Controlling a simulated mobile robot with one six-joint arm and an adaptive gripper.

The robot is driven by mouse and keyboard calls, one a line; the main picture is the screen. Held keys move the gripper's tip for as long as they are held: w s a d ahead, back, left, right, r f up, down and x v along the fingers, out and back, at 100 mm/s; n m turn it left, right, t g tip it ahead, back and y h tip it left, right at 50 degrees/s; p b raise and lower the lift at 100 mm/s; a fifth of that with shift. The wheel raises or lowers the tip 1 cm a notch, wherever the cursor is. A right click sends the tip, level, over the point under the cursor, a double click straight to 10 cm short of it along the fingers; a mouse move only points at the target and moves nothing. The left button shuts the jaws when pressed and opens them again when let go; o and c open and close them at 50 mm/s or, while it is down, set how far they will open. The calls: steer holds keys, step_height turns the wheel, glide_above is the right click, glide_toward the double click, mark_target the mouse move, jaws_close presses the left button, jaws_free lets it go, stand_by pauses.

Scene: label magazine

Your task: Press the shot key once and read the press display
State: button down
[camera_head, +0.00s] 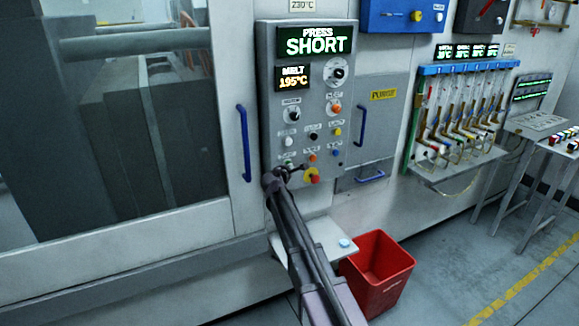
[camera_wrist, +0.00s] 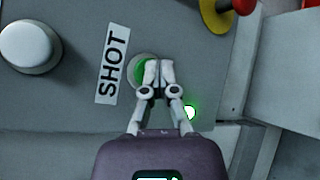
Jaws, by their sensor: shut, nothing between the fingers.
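The shot key is a green round button (camera_wrist: 141,73) beside the "SHOT" label (camera_wrist: 111,64) in the wrist view. My gripper (camera_wrist: 159,72) is shut and empty, its fingertips over the right part of the key and hiding that part. I cannot tell whether they touch or press it. In the head view my gripper (camera_head: 283,172) is at the panel's lower left, and the key is mostly hidden there.
The melt display (camera_head: 293,78) reads "MELT 195°C". A white button (camera_wrist: 30,46) and a red-and-yellow stop button (camera_wrist: 222,12) flank the key; a small green light (camera_wrist: 189,112) glows beside my fingers. A shelf (camera_head: 325,238) and red bin (camera_head: 380,270) stand below.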

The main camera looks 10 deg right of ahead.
steer(key=shift+s, duration=0.1)
steer(key=shift+s+d, duration=0.25)
steer(key=shift+s, duration=0.45)
steer(key=shift+s, duration=0.15)
steer(key=shift+s+d, duration=0.25)
steer(key=shift+s, duration=0.5)
steer(key=shift+s+d, duration=0.3)
steer(key=shift+s, duration=0.45)
steer(key=shift+s+d, duration=0.25)
steer(key=shift+s, duration=0.5)
steer(key=s+d+f+m+g, duration=0.35)
steer(key=s+m, duration=0.25)
steer(key=s, duration=0.2)
steer(key=s+d+f+m+g, duration=0.2)
steer(key=s+f+m+g, duration=0.25)
steer(key=s, duration=0.45)
steer(key=s+a+f+m+g+y, duration=0.2)
steer(key=s+f+m+g+y, duration=0.1)
steer(key=s, duration=0.7)
steer(key=s+a+f+m+g+y, duration=0.2)
steer(key=s+m, duration=0.3)
steer(key=s, duration=0.5)
steer(key=shift+a+f+m+g+y, duration=0.4)
steer(key=shift+a+f+y, duration=0.3)
steer(key=shift+y, duration=0.2)
